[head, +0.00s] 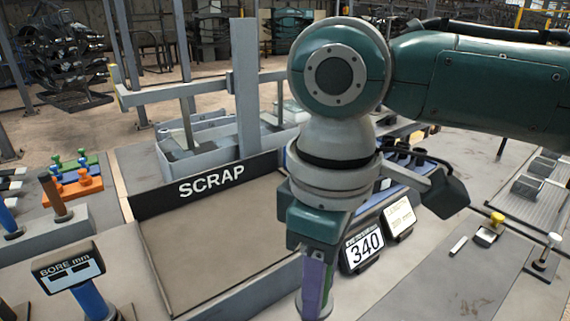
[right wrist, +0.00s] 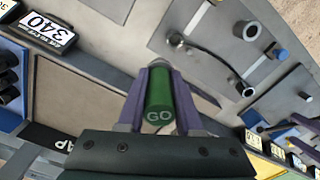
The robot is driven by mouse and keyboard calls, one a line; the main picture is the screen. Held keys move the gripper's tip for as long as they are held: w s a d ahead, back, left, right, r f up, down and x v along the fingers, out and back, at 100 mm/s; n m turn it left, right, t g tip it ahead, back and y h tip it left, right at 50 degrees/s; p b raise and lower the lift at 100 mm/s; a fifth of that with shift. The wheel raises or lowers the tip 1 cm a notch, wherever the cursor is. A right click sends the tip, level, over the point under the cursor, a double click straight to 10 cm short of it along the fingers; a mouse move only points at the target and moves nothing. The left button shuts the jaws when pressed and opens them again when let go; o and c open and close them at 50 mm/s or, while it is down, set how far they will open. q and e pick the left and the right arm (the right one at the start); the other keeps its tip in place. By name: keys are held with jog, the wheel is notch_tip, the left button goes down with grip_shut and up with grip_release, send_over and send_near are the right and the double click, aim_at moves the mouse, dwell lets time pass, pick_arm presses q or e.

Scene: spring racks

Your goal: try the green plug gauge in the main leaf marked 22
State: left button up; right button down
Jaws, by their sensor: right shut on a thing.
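My right gripper (head: 316,290) hangs down at the bottom middle of the head view, in front of the scrap tray. In the right wrist view its purple fingers (right wrist: 160,70) are closed on the green plug gauge (right wrist: 159,97), marked GO. The gauge is held between the fingers, apart from any leaf that I can make out. In the head view the arm and fingers mostly hide it. I cannot read a 22 on any leaf in either view.
A display reading 340 (head: 364,247) stands right of my gripper. A BORE mm display (head: 68,268) is at lower left. Green, blue and orange pieces (head: 75,180) stand at far left. The right bench holds a yellow-knobbed fixture (head: 492,228).

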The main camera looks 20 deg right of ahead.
jog(key=s+a+f+n+b, duration=0.1)
jog(key=f+b, duration=0.2)
jog(key=f, duration=0.3)
jog(key=s+f+n+b, duration=0.2)
jog(key=f, duration=0.5)
jog(key=shift+s+a+n+b, duration=0.2)
jog(key=shift+a+n+b, duration=0.1)
jog(key=shift+a+b, duration=0.1)
jog(key=shift+d+f, duration=0.1)
jog(key=shift+f, duration=0.05)
dwell(0.4)
jog(key=shift+p, duration=0.85)
dwell(0.4)
jog(key=shift+f+b, duration=1.1)
jog(key=shift+f, duration=0.7)
dwell(1.9)
jog(key=shift+r, duration=0.1)
dwell(0.4)
